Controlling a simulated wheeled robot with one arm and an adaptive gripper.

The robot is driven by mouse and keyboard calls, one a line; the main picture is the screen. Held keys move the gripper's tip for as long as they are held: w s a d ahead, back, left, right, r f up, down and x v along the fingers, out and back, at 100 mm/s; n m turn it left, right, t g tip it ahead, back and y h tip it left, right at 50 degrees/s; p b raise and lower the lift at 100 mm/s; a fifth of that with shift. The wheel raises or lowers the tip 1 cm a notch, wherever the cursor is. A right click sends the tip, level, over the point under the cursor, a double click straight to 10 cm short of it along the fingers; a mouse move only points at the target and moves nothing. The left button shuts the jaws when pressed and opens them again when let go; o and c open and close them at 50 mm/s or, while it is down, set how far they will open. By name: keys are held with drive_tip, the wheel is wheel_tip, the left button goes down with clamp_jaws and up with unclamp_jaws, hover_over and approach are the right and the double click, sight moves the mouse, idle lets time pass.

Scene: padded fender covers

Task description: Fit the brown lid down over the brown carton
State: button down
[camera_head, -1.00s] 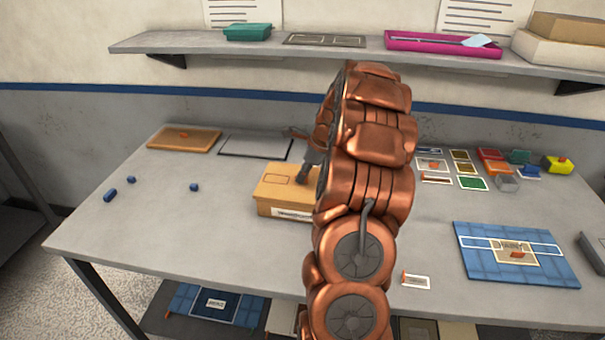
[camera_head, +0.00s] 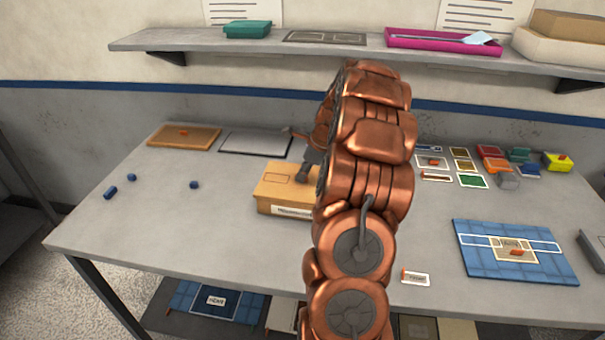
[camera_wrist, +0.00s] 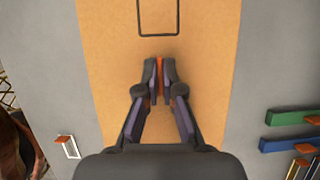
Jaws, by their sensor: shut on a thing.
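The brown lid (camera_wrist: 110,60) fills the middle of the wrist view, with a dark rectangle outline on its top. My gripper (camera_wrist: 160,68) is shut on a small orange grip that rises from the lid. In the head view the lid (camera_head: 280,180) lies over the brown carton (camera_head: 264,206), roughly in line with it. The carton has a white label on its front. My arm hides their right end, and I cannot tell whether any gap is left between them.
A brown panel with an orange tab (camera_head: 184,136) and a grey panel (camera_head: 255,143) lie behind. Small blue pieces (camera_head: 194,185) lie to the left. A blue padded cover (camera_head: 512,252) and several coloured pieces lie right. A shelf (camera_head: 350,48) runs above.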

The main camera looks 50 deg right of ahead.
drive_tip(key=shift+f, duration=0.25)
drive_tip(key=shift+f, duration=0.15)
drive_tip(key=c, duration=1.2)
unclamp_jaws()
drive_tip(key=shift+c, duration=0.2)
drive_tip(key=v, duration=1.2)
drive_tip(key=shift+w, duration=0.1)
